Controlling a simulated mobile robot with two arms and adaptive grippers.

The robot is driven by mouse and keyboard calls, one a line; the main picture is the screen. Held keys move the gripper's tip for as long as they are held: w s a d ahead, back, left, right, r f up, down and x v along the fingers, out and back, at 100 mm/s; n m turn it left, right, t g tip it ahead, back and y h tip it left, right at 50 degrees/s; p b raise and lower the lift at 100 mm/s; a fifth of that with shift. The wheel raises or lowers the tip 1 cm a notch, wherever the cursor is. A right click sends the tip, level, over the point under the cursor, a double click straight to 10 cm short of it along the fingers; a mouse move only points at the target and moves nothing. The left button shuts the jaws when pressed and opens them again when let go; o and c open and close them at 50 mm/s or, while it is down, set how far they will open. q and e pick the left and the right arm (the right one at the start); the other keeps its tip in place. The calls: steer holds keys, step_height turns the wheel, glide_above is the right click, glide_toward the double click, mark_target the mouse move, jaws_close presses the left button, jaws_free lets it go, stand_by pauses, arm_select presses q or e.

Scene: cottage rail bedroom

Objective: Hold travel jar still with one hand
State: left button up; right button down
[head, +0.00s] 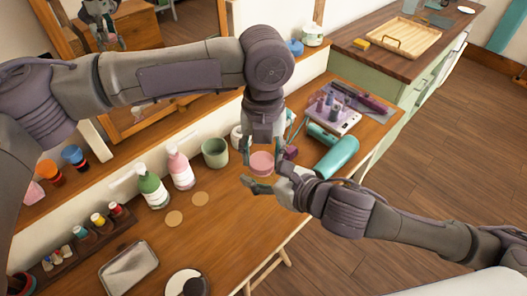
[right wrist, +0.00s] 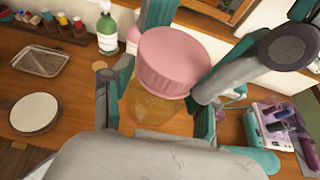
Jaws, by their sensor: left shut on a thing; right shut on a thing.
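The travel jar has a pink ribbed lid (head: 262,162) and a clear amber body. In the right wrist view its lid (right wrist: 173,60) is on top and the body (right wrist: 150,105) shows below, slightly tilted in the picture. My right gripper (head: 264,182) is shut on the jar's body from the front right. My left gripper (head: 263,143) comes down from above and is shut at the pink lid; its fingers also show beside the lid in the right wrist view. The fingers partly hide the jar, and I cannot tell whether its base touches the table.
A green cup (head: 215,152), pump bottles (head: 151,187) and a metal tray (head: 128,268) stand left. The table's front edge is close.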

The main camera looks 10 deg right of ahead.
arm_select(q)
steer(key=n, duration=0.2)
steer(key=d+n, duration=0.1)
steer(key=shift+s, duration=0.25)
steer(key=n, duration=0.5)
steer(key=shift+w+a, duration=0.1)
steer(key=shift+w, duration=0.05)
steer(key=n, duration=0.4)
steer(key=shift+w+a+n, duration=0.1)
steer(key=shift+n, duration=0.3)
steer(key=n, duration=0.4)
steer(key=shift+a+r+n, duration=0.1)
steer(key=shift+a+n, duration=0.05)
steer(key=shift+n, duration=0.25)
steer(key=n, duration=0.7)
steer(key=shift+w+a, duration=0.1)
steer(key=shift+a, duration=0.1)
steer(key=n, duration=0.4)
steer(key=shift+a+n, duration=0.15)
steer(key=shift+n, duration=0.25)
steer(key=n, duration=0.4)
steer(key=shift+a, duration=0.15)
